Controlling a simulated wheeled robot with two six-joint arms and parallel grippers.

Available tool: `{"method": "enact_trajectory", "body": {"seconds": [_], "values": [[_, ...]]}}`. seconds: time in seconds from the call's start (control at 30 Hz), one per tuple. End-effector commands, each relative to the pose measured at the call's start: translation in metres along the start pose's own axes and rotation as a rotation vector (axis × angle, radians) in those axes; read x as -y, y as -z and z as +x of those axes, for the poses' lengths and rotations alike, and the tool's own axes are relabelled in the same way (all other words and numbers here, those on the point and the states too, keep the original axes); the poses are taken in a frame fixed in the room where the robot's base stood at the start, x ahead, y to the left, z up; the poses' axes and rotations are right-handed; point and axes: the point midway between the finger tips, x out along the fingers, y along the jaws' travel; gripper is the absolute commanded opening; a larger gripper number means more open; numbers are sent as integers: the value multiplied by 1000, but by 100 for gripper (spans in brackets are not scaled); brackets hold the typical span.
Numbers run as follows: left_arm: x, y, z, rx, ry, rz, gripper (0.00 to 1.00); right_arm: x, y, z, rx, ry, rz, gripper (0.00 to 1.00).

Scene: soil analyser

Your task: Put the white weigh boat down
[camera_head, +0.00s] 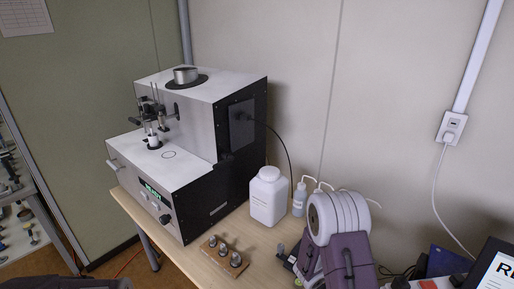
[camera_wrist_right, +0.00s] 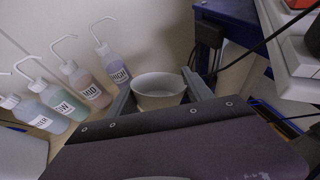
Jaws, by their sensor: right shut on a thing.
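The white weigh boat (camera_wrist_right: 158,92) shows in the right wrist view as a round, cup-like white vessel with its open top visible. My right gripper (camera_wrist_right: 160,82) is shut on it, with one grey finger on each side. In the head view my right arm stands at the lower right and hides the gripper and the weigh boat. I cannot tell whether the boat touches the surface below. My left gripper is not in view; only a dark part of my left arm shows at the bottom left edge of the head view.
Several wash bottles (camera_wrist_right: 90,87) stand left of the boat, the closest labelled HIGH. A white jug (camera_head: 269,196), a wooden block with metal pieces (camera_head: 224,256) and the analyser (camera_head: 190,150) are on the table (camera_head: 255,235). A dark cable and blue-black equipment (camera_wrist_right: 235,30) lie to the right.

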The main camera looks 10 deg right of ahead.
Motion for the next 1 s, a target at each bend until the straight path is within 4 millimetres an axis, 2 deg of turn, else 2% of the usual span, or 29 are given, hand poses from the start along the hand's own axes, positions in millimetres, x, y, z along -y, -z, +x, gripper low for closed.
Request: {"method": "enact_trajectory", "body": {"seconds": [0.3,0.6,0.67,0.87,1.0], "values": [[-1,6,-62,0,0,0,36,-2,-88,-36,2,-2,4,33],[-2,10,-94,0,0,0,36,-3,-138,-57,1,-1,3,33],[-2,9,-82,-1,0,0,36,-13,-120,-58,-1,-28,-12,33],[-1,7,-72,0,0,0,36,-40,-90,-77,-4,-119,-52,33],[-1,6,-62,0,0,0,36,-64,-55,-97,-6,-209,-92,33]]}}
